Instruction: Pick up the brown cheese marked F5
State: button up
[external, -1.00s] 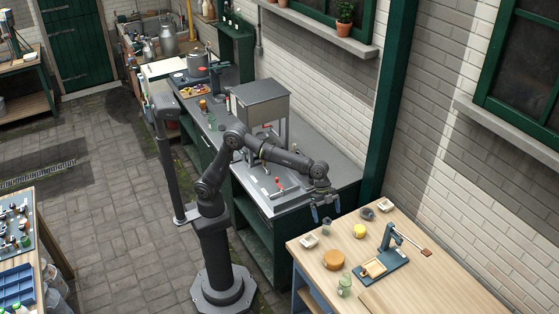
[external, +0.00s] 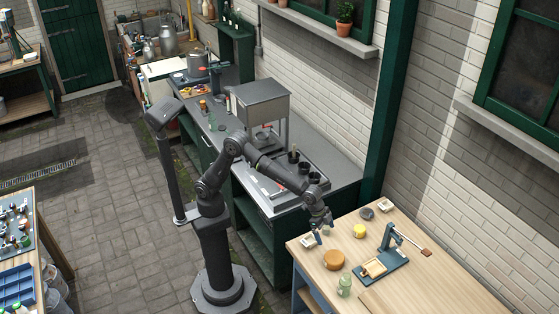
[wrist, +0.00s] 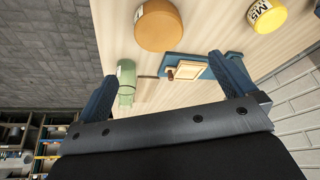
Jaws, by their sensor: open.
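A round orange-brown cheese (external: 333,260) lies on the wooden table, near its left front edge. In the wrist view this cheese (wrist: 158,26) is at the top centre, with a pale label on its left side that I cannot read. My gripper (external: 319,230) is over the table's left corner, pointing down, behind the brown cheese in the external view. In the wrist view my gripper (wrist: 161,68) has its two blue fingers wide apart with nothing between them touching. The brown cheese is apart from both fingers.
A yellow cheese (wrist: 266,14) marked M5 lies nearby. Also present are a dark bowl (external: 367,214) and a white dish (external: 386,206).

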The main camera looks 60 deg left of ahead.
send_near(334, 257)
jog(key=x, duration=0.5)
jog(key=shift+w+a+f, duration=0.1)
jog(key=shift+a+f, duration=0.05)
jog(key=shift+x, duration=2.7)
jog(key=c, duration=1)
